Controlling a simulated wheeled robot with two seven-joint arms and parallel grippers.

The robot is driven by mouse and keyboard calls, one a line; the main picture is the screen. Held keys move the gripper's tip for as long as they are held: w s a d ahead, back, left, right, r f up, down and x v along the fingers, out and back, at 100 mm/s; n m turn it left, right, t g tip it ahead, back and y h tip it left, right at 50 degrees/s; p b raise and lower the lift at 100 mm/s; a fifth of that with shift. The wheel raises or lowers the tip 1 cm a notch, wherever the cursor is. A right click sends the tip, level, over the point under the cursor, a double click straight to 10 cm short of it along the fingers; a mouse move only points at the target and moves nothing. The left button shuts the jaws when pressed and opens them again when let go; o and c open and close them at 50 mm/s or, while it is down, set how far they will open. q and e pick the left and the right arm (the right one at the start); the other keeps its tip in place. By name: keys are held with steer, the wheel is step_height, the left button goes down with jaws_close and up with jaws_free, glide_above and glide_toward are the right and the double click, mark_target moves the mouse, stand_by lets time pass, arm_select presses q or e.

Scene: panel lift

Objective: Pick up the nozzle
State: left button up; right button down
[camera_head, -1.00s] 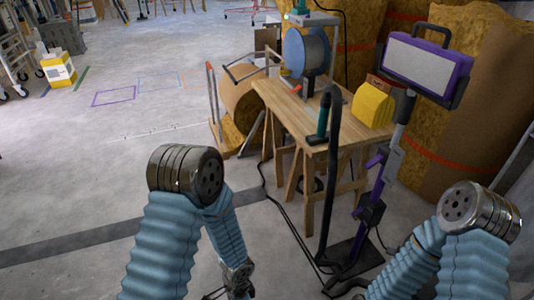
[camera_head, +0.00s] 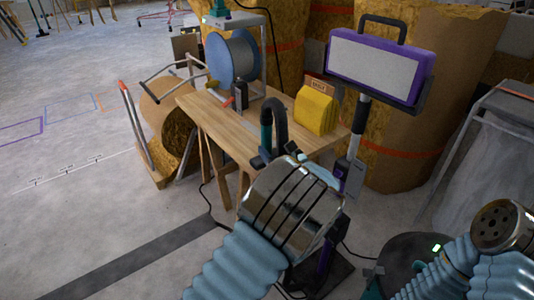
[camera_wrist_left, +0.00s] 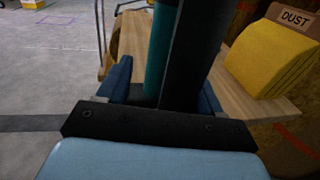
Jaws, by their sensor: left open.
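The nozzle (camera_head: 266,134), teal and black with a black hose curving over its top, stands upright at the front edge of the wooden workbench (camera_head: 215,118). My left arm covers its lower part in the head view. In the left wrist view the teal and black nozzle (camera_wrist_left: 160,48) rises between the two blue fingers of my left gripper (camera_wrist_left: 166,76). The fingers are open, one on each side of it; I cannot tell whether either touches it. My right gripper is not in view; only part of my right arm shows at the lower right.
A yellow dust bag (camera_head: 315,109) stands on the bench right of the nozzle. A blue-rimmed spool (camera_head: 232,58) is behind. A purple-framed lamp panel (camera_head: 375,62) on a pole stands at the right. Open floor lies to the left.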

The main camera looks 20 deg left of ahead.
mark_target(269, 142)
arm_select(q)
steer(key=x, duration=0.5)
steer(key=shift+w+a+r+p, duration=0.2)
steer(key=shift+w+p, duration=0.1)
steer(key=shift+p, duration=0.1)
jaws_close()
